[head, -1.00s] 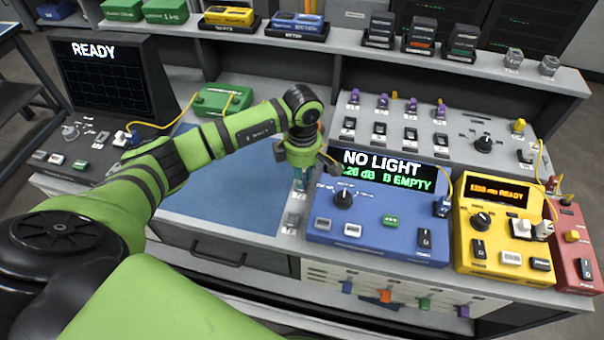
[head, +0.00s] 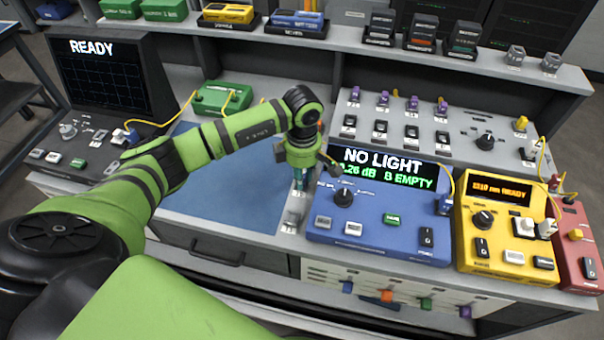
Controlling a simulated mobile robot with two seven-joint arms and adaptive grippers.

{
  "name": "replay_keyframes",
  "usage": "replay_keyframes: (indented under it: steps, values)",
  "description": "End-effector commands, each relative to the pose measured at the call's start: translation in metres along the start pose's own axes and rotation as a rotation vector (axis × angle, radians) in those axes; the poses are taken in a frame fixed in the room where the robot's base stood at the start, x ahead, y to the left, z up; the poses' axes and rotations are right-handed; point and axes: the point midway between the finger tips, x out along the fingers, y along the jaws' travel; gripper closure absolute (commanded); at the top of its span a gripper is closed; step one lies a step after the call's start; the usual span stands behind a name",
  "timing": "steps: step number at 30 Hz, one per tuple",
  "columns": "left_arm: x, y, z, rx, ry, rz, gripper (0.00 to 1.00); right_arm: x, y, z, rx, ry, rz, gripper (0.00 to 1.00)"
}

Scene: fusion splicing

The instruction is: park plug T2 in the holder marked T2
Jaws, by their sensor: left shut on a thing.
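My left gripper (head: 298,188) points straight down at the right edge of the blue mat (head: 236,205), just left of the blue meter. It is shut, and its fingers hide most of what they hold, so I cannot make out plug T2 clearly. Small grey holders (head: 290,226) stand in a line along the strip between mat and meter. The fingertips are right at one of these holders; its label is not readable and I cannot tell whether the plug is seated. My right gripper is not in view.
The blue meter (head: 325,235) reads "NO LIGHT" and "B EMPTY", close to the right of my gripper. A yellow unit (head: 483,245) and a red unit (head: 577,255) stand further right. A green box (head: 222,98) sits behind the mat, which is mostly clear.

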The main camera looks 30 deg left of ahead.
Motion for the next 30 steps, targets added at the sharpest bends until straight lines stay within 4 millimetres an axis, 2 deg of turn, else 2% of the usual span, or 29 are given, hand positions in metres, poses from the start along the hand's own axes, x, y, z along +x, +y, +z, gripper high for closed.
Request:
replay_keyframes:
  steps: [1, 2, 3, 13, 17, 30]
  values:
    - [-0.001, 0.0, 0.0, 0.0, 0.0, 0.0, 1.0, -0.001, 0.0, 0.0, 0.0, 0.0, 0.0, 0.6]
    - [-0.001, 0.0, 0.0, 0.0, 0.0, 0.0, 0.66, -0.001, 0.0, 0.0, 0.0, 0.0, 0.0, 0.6]
    - [-0.001, 0.0, 0.0, 0.0, 0.0, 0.0, 0.5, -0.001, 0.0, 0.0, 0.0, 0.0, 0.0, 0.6]
    - [-0.001, 0.0, 0.0, 0.0, 0.0, 0.0, 0.5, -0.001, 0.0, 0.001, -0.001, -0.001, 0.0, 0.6]
    - [-0.01, 0.001, 0.0, 0.001, -0.001, 0.002, 0.5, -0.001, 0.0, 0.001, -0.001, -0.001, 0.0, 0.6]
    - [-0.097, 0.001, 0.0, 0.0, -0.001, 0.004, 0.5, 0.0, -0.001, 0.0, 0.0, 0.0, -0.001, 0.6]
